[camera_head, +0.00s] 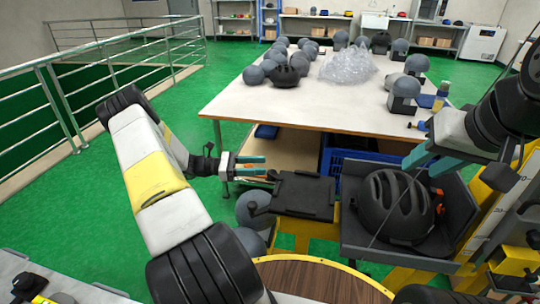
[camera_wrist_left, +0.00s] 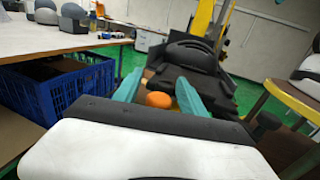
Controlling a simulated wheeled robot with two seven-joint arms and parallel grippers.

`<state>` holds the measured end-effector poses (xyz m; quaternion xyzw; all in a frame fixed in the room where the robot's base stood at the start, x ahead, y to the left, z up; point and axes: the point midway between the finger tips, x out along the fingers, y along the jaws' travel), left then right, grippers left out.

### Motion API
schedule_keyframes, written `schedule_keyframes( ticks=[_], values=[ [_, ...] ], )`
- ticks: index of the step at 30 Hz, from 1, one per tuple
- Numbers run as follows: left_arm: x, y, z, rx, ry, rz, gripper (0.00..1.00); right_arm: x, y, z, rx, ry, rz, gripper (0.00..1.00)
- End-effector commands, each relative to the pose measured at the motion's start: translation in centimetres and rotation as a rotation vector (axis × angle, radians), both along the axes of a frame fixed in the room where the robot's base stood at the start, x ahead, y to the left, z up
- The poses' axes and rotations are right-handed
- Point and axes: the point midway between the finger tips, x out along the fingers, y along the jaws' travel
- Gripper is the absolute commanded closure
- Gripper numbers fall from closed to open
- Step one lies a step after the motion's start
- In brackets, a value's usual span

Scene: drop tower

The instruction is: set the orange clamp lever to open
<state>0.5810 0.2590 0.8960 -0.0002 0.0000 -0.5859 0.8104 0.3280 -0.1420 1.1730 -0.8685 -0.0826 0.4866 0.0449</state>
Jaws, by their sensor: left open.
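The orange clamp lever's rounded knob (camera_wrist_left: 159,99) shows in the left wrist view, between the two teal fingers of my left gripper (camera_wrist_left: 158,92). In the head view my left gripper (camera_head: 250,164) is open at the left side of a black plate (camera_head: 303,194), with only a little orange visible by its fingers. I cannot tell whether a finger touches the knob. The rest of the lever is hidden, so its setting cannot be read. My right gripper (camera_head: 432,162) is above the dark helmet (camera_head: 394,206), its teal fingers apart.
The helmet sits in a grey carriage (camera_head: 358,235) right of the plate. A yellow column (camera_head: 488,205) stands at the right. A white table (camera_head: 310,108) with several grey headforms is behind, with a blue crate (camera_wrist_left: 58,90) beneath. Green floor is clear at the left.

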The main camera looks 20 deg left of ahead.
Motion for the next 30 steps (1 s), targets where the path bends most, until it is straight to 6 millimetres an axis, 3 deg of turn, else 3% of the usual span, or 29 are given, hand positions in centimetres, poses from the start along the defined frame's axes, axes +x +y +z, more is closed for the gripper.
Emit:
schedule_keyframes(
  ticks=[4,5,12,30],
  values=[
    [0.00,0.01,0.01,0.000,0.000,0.000,0.52,0.00,0.00,0.00,0.000,0.000,0.000,0.64],
    [0.01,0.01,0.01,0.000,0.000,0.000,0.56,0.00,0.00,0.00,0.000,0.000,0.000,0.64],
    [0.00,0.03,0.00,0.000,0.000,0.000,1.00,0.00,0.00,0.00,0.000,0.000,0.000,0.64],
    [-0.01,0.06,0.00,0.001,0.000,0.001,1.00,0.00,0.00,0.00,0.000,0.000,0.000,0.64]
  ],
)
